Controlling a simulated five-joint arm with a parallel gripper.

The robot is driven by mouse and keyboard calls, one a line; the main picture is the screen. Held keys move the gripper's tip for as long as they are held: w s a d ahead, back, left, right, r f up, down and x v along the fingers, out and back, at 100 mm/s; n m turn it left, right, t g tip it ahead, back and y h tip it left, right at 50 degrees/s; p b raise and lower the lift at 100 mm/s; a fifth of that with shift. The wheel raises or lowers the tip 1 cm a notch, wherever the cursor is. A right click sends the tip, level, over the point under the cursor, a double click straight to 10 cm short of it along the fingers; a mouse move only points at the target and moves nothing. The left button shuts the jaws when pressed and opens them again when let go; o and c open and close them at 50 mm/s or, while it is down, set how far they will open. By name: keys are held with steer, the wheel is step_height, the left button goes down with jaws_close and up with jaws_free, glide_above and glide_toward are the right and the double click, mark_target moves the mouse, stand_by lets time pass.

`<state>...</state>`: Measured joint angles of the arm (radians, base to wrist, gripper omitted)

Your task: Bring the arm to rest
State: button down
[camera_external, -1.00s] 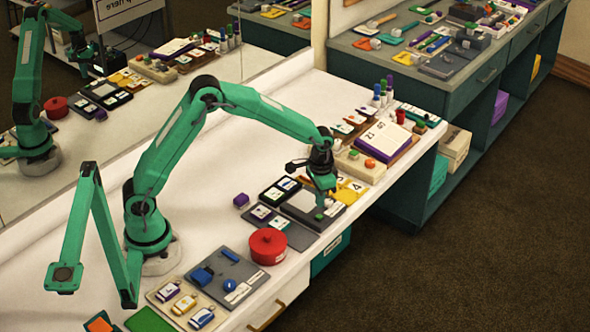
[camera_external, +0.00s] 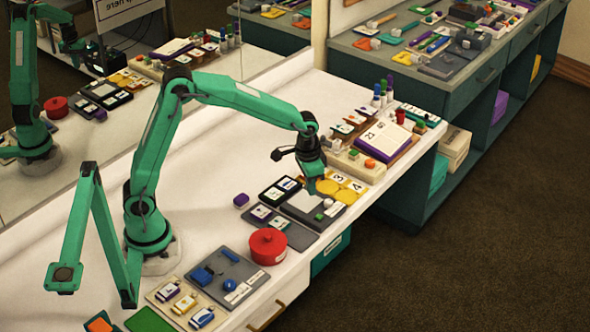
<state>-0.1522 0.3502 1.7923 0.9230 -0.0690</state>
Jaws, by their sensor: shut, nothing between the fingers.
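My gripper (camera_external: 312,186) is shut and empty at the end of my green arm. It hangs just above the dark grey tray (camera_external: 318,222) and the yellow pieces beside it. A small green-topped block (camera_external: 319,217) sits on that tray, apart from the fingers. My arm reaches from its base at the left, with its elbow raised. The fingertips are small in this view.
A red round pot (camera_external: 268,246) stands near the front edge. A grey tray with blue pieces (camera_external: 228,275) lies left of it. A purple block (camera_external: 241,200) sits behind. A mirror (camera_external: 150,80) stands along the back.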

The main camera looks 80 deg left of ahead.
steer(key=s+d+r+m+t, duration=0.15)
steer(key=s+d+r, duration=0.25)
steer(key=s+r, duration=0.5)
steer(key=s+d+r+m+t, duration=0.1)
steer(key=s+d+r+t, duration=0.1)
steer(key=s, duration=1.2)
steer(key=shift+d+t, duration=0.5)
steer(key=shift+t, duration=0.15)
steer(key=shift+s, duration=0.1)
